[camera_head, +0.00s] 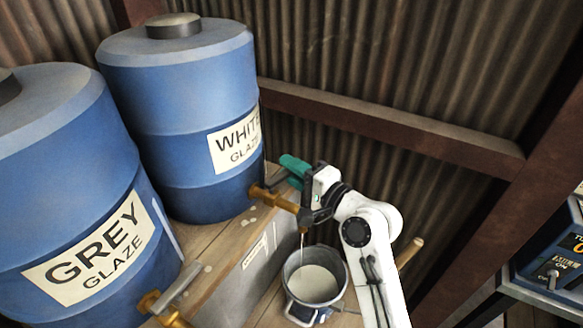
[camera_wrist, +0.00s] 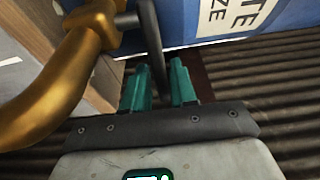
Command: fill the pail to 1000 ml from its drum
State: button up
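The white glaze drum (camera_head: 175,110) is a blue barrel with a brass tap (camera_head: 275,199) low on its right side. The grey pail (camera_head: 289,290) stands below the tap's spout and holds pale liquid (camera_head: 315,281). A thin pale stream (camera_head: 302,243) falls from the spout into it. No level marks are readable. My gripper (camera_head: 293,170) is at the tap's handle. The brass spout (camera_wrist: 50,85) curves at left.
The grey glaze drum (camera_head: 70,190) stands at left with its own brass tap (camera_head: 165,308). Both drums are on a wooden shelf (camera_head: 225,262). A brown beam (camera_head: 400,130) and corrugated wall are behind.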

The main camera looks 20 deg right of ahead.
jog(key=shift+o, duration=0.9)
jog(key=b+v, duration=0.2)
jog(key=v, duration=0.9)
jog(key=shift+w+a+b, duration=0.15)
jog(key=shift+b, duration=0.4)
